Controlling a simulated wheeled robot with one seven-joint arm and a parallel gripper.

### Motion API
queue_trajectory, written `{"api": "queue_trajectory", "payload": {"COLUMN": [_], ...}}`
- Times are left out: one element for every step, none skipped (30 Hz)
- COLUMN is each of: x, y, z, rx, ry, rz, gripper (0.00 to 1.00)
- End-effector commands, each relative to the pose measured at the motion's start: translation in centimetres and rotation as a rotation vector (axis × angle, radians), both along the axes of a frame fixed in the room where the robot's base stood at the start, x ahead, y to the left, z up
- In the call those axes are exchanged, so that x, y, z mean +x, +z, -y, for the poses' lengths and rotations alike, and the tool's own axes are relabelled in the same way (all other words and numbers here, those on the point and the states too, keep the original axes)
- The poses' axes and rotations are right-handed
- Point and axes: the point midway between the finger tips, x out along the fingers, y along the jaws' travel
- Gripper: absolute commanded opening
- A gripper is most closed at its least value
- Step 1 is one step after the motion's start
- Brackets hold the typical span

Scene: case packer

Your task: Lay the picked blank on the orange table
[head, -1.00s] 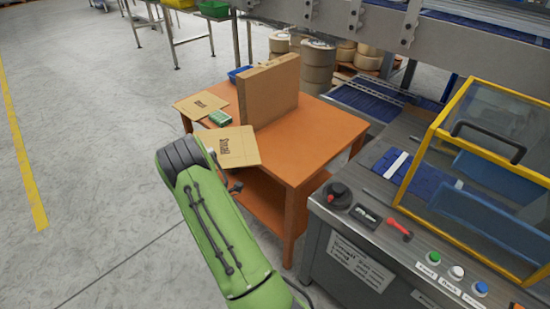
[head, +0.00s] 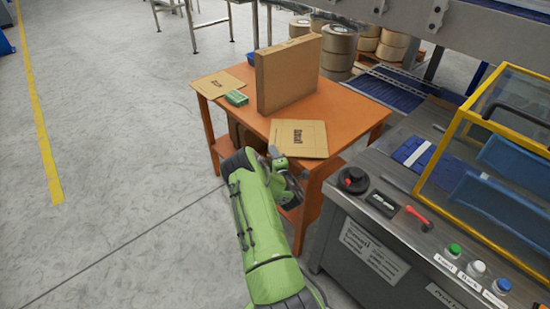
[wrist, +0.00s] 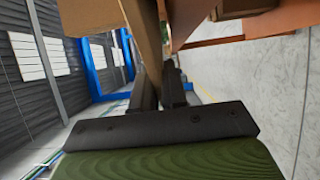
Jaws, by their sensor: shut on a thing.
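The picked blank (head: 298,138) is a flat brown cardboard sheet with dark print. It is over the front right part of the orange table (head: 352,119). I cannot tell whether it touches the top or hovers just above it. My gripper (head: 277,157) is shut on its near left edge, just off the table's front edge. In the wrist view a brown sheet (wrist: 143,35) runs between the dark fingers of my gripper (wrist: 161,88). Much of the sheet is out of that view.
A tall brown carton (head: 288,75) stands mid-table behind the blank. The grey machine bench (head: 375,215) with a yellow-framed guard (head: 480,95) is close on the right. The table's right part is clear.

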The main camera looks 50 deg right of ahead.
Motion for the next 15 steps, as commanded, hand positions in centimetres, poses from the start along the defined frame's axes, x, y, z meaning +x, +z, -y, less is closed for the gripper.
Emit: {"api": "queue_trajectory", "payload": {"x": [-0.08,-0.05,-0.02,0.0,0.0,0.0,-0.01,-0.01,0.0,0.0,0.0,0.0,-0.01,-0.01,-0.01], "y": [-1.12,-1.27,-1.24,-1.13,-1.08,-1.04,-1.04,-1.05,-1.17,-1.29,-1.4,-1.51,-1.47,-1.42,-1.4], "z": [0.07,0.05,0.03,0.02,0.02,0.02,0.01,0.01,0.0,0.0,0.01,0.01,0.01,0.01,0.0], "rx": [0.0,-0.001,-0.001,-0.002,-0.001,-0.001,-0.001,-0.001,-0.001,-0.001,-0.001,-0.002,-0.001,-0.001,-0.001], "ry": [-0.001,-0.001,-0.001,0.0,0.0,0.0,0.0,0.0,0.0,0.0,0.0,0.0,-0.001,-0.001,-0.001], "rz": [0.0,0.001,0.001,0.001,0.0,0.0,0.0,0.0,0.0,0.0,0.0,0.0,-0.001,-0.001,-0.001], "gripper": [0.0,0.0,0.0,0.0,0.0,0.0,0.0,0.0,0.0,0.0,0.0,0.0,0.15,0.2,0.26]}}
